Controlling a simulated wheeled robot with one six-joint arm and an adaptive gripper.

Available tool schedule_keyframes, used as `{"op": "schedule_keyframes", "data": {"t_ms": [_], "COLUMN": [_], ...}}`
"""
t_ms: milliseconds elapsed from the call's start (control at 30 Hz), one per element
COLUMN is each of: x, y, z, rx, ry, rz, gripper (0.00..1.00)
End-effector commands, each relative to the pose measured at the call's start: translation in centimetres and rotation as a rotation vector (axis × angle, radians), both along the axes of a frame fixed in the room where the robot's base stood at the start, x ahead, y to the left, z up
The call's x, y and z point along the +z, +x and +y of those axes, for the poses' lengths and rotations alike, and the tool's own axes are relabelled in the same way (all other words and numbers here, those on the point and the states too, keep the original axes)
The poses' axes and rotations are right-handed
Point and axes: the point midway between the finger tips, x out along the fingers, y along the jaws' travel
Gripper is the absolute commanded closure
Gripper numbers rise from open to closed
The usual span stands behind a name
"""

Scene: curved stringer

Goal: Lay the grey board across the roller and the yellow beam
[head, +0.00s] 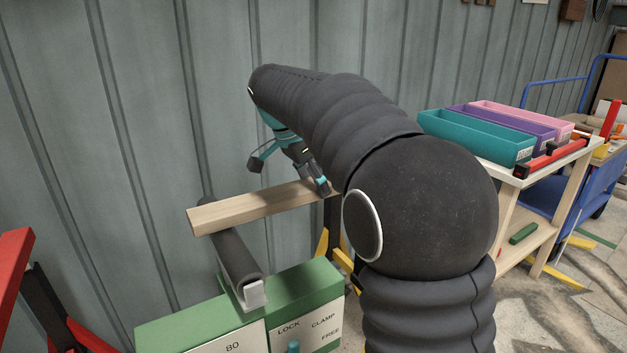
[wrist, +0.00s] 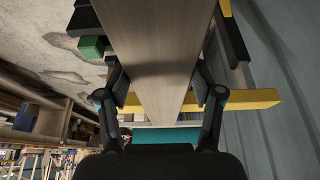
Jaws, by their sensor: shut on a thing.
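The board (head: 250,208) looks light wood-coloured in the head view and grey-brown in the wrist view (wrist: 160,60). My gripper (head: 322,187) is shut on it near its right end; in the wrist view one finger of the gripper (wrist: 162,95) is on each long side. The board's left part crosses above the dark roller (head: 236,256); I cannot tell whether they touch. The yellow beam (wrist: 258,99) crosses behind the board in the wrist view, and contact there is unclear. In the head view my arm hides much of that side.
A green machine (head: 305,290) with white label panels stands below the roller. A red frame (head: 14,262) is at the far left. A bench at the right carries teal (head: 476,138), purple and pink bins. The grey wall (head: 120,130) stands close behind.

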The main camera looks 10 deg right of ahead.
Motion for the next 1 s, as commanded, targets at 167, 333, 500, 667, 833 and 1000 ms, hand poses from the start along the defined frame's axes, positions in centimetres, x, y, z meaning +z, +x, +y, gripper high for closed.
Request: {"op": "schedule_keyframes", "data": {"t_ms": [167,333,500,667,833,1000], "x": [-0.3,-0.6,-0.6,-0.6,-0.7,0.3], "y": [0.0,0.0,0.0,0.0,0.0,0.0], "z": [0.0,0.0,0.0,0.0,0.0,0.4], "rx": [-0.001,0.0,0.0,0.0,0.0,0.001], "ry": [-0.001,0.0,0.0,0.0,0.001,0.001], "rz": [-0.002,-0.001,-0.001,-0.001,0.001,-0.003], "gripper": [0.9,0.9,0.06,0.04,0.04,0.04]}}
